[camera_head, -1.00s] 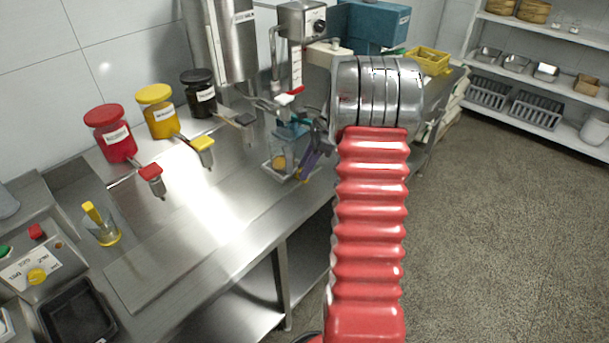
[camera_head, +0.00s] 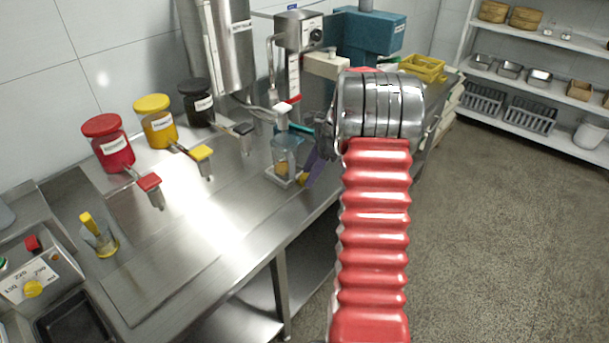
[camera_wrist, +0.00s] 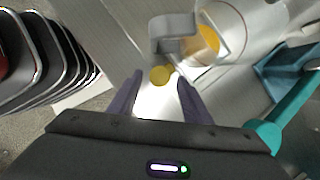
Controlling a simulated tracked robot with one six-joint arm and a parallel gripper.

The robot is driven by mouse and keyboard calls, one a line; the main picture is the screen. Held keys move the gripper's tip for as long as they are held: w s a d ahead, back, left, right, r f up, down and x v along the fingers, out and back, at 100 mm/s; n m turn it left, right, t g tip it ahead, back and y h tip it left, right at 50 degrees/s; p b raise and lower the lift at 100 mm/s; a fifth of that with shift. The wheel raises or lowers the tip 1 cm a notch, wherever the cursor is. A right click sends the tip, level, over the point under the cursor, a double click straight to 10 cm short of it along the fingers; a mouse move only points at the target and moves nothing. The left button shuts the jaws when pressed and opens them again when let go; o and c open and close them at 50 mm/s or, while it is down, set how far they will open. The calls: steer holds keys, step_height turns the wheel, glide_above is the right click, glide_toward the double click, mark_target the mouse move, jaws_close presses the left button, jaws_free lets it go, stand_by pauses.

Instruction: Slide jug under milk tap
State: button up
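A clear jug (camera_head: 285,152) with some amber content stands upright on a small pale base (camera_head: 279,180) near the bench's front edge. A tap with a white body and red mark (camera_head: 282,108) is just above it in the head view. My gripper (camera_head: 312,168) is right of the jug, partly hidden behind my wrist. In the wrist view, its purple fingers (camera_wrist: 155,95) are spread with nothing between them. The jug's grey handle (camera_wrist: 174,32) and round body (camera_wrist: 222,40) are beyond the fingertips, apart from them. A yellow disc (camera_wrist: 160,75) shows just past the fingers.
Red (camera_head: 107,143), yellow (camera_head: 157,122) and black (camera_head: 198,102) jars with taps line the wall. A yellow-handled beaker (camera_head: 100,238) stands at left. A teal machine (camera_head: 366,38) is behind my wrist. Bare steel worktop (camera_head: 210,210) lies left of the jug.

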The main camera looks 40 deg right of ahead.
steer(key=shift+a, duration=0.1)
steer(key=v, duration=1.3)
steer(key=shift+d+r, duration=0.2)
steer(key=shift+r, duration=0.15)
stand_by(0.3)
steer(key=s+a+f+n+g+h, duration=0.1)
steer(key=s+a+f+n, duration=0.25)
steer(key=n, duration=0.35)
steer(key=s+a+r+n+t+h, duration=0.1)
steer(key=s+a+n, duration=0.4)
steer(key=a, duration=0.6)
steer(key=s+a+r+n+t, duration=0.1)
steer(key=s+a+r+n, duration=0.2)
steer(key=a, duration=0.9)
steer(key=s+a+r+n+t+h, duration=0.1)
steer(key=s+a+r+n+t, duration=0.1)
steer(key=s+a+n, duration=0.7)
steer(key=a+r, duration=0.1)
steer(key=a, duration=0.2)
steer(key=shift+a+n+h, duration=0.2)
steer(key=shift+n+h, duration=0.1)
steer(key=shift+n, duration=0.1)
